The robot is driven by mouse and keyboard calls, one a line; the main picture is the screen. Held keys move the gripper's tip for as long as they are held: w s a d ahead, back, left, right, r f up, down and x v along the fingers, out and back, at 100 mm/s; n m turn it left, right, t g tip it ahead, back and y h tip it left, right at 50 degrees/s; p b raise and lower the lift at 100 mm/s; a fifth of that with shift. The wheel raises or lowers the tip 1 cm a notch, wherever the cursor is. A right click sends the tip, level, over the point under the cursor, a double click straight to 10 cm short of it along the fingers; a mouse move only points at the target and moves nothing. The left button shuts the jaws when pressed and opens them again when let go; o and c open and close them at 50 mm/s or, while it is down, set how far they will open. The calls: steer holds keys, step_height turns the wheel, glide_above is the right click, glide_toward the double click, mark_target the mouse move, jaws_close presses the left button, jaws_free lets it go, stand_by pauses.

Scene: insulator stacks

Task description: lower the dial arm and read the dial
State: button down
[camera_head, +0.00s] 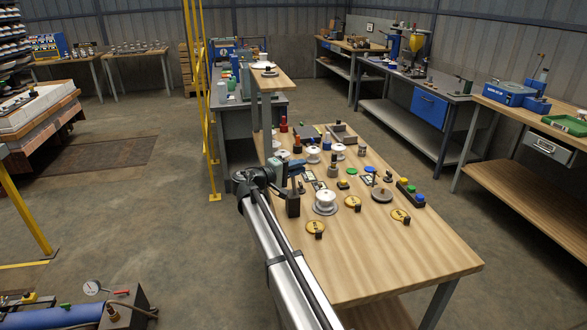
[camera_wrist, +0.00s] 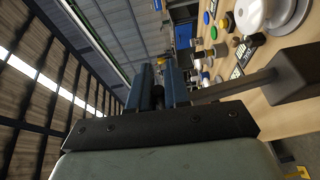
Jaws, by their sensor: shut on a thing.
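In the head view my gripper (camera_head: 295,168) is at the left edge of the wooden bench, above a black block (camera_head: 293,206). In the wrist view its two blue-grey fingers (camera_wrist: 159,86) are close around a small dark piece (camera_wrist: 158,97). A dark bar (camera_wrist: 235,88) runs from the fingers to a dark block (camera_wrist: 297,74) at the right; it looks like the dial arm. A white insulator (camera_head: 325,200) stands on a round plate right of the block, and it also shows in the wrist view (camera_wrist: 262,14). No dial face is readable; the fingers hide part of the arm.
The wooden bench (camera_head: 400,262) holds brass tags (camera_head: 315,227), a row of coloured buttons (camera_head: 410,193) and several small insulators. Its front right is clear. A yellow post (camera_head: 204,100) stands at the left. A gauge (camera_head: 91,287) lies at the lower left.

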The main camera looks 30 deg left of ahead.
steer(key=w+d+f+m+g+y, duration=0.2)
steer(key=w+d+g+y, duration=0.1)
steer(key=w+d+g, duration=0.2)
steer(key=m+g+y, duration=0.1)
steer(key=g+y, duration=0.3)
steer(key=g, duration=0.1)
glide_above(328, 195)
steer(key=s, duration=0.2)
steer(key=f, duration=0.5)
steer(key=shift+w+d+f, duration=0.1)
steer(key=shift+w+f, duration=0.1)
steer(key=shift+w+d+f+m+g+y, duration=0.15)
steer(key=shift+f+m+g+y, duration=0.25)
steer(key=shift+f+g+y, duration=0.45)
steer(key=shift+f+h, duration=0.25)
steer(key=shift+f, duration=0.55)
